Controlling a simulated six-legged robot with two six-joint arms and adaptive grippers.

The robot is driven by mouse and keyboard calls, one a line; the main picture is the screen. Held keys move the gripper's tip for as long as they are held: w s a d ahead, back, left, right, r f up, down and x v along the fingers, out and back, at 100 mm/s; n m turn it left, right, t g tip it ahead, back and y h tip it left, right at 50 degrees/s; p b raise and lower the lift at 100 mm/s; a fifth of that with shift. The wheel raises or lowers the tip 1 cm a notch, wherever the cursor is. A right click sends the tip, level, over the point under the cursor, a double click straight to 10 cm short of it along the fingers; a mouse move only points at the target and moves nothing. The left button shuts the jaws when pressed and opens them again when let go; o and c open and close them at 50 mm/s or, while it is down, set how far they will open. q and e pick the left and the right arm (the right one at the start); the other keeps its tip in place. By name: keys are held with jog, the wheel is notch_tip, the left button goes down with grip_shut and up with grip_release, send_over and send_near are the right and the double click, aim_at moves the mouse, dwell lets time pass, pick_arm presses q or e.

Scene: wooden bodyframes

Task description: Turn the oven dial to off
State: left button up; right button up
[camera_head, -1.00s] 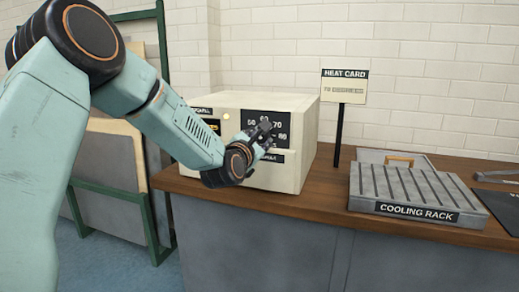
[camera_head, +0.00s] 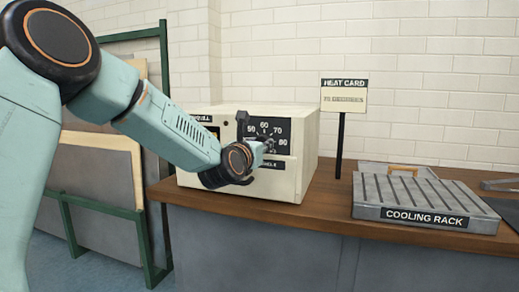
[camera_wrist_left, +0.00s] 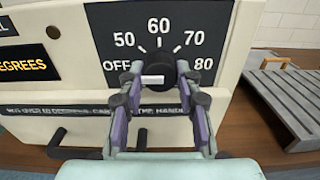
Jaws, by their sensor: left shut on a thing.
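The cream oven (camera_head: 303,143) stands on the wooden counter. Its black dial (camera_wrist_left: 157,68) sits on a dark panel marked OFF, 50, 60, 70 and 80. My left gripper (camera_wrist_left: 158,80) is at the dial, one finger on each side, shut on it. A white bar on the dial lies level in the left wrist view; which mark it points to I cannot tell for sure. In the head view, my left gripper (camera_head: 256,140) covers the panel's left part, including OFF. The right gripper is not in view.
A heat card (camera_head: 343,97) reading 70 degrees stands on a post right of the oven. The cooling rack (camera_head: 410,190) lies farther right, with bare counter (camera_head: 328,195) between. A green frame with boards (camera_head: 98,175) stands at the left.

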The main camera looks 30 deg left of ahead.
pick_arm(q)
jog(key=shift+r, duration=0.2)
jog(key=o, duration=1.2)
jog(key=shift+f, duration=0.15)
jog(key=shift+c, duration=0.2)
jog(key=v, duration=0.7)
jog(key=shift+s, duration=0.25)
